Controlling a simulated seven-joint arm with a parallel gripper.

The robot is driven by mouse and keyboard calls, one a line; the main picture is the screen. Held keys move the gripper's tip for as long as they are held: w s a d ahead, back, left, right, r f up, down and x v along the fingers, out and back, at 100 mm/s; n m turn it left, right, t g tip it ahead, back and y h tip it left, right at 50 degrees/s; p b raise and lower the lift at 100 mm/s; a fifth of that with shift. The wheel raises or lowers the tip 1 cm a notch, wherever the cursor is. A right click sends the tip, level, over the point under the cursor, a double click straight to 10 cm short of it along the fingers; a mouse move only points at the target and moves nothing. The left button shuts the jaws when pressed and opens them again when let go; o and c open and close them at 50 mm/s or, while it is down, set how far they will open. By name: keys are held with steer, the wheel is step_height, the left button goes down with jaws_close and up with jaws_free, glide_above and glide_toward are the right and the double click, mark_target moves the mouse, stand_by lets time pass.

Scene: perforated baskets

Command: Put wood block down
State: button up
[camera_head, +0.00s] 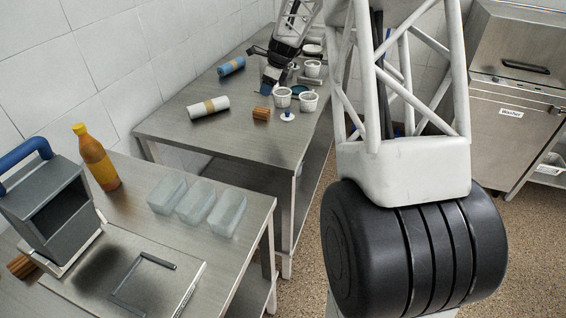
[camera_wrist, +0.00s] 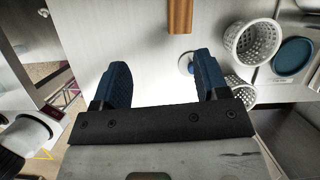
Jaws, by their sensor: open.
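The wood block (camera_head: 262,113) lies on the far steel table in the head view, between a white roll and the white baskets. In the wrist view the wood block (camera_wrist: 180,16) is at the top edge, partly cut off, beyond my fingertips.
White perforated baskets (camera_head: 308,102) stand right of the block; one basket (camera_wrist: 253,42) shows right of my fingers. A small white-and-blue item (camera_head: 287,116) is close to the block. A white roll (camera_head: 208,107) and a blue roll (camera_head: 231,66) lie left. Bare table lies in front.

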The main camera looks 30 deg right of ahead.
steer(key=s+a+r+n, duration=0.4)
steer(key=s+a, duration=0.1)
steer(key=s, duration=0.3)
steer(key=s+a+r+n+h, duration=0.1)
steer(key=s+a+r+n, duration=0.3)
steer(key=s, duration=0.4)
steer(key=s+a+r+n, duration=0.4)
steer(key=s+a+r, duration=0.1)
steer(key=s, duration=0.3)
steer(key=s+a+n, duration=0.2)
steer(key=s+n, duration=0.2)
steer(key=s, duration=0.6)
steer(key=s+a+f+n+h, duration=0.1)
steer(key=s+n, duration=0.3)
steer(key=s, duration=0.6)
steer(key=s+a+f+n+h, duration=0.1)
steer(key=s+n, duration=0.4)
steer(key=s, duration=0.5)
steer(key=shift+a+g, duration=0.3)
steer(key=shift+a, duration=0.6)
steer(key=shift+o, duration=0.4)
steer(key=shift+f, duration=0.1)
steer(key=shift+w, duration=0.1)
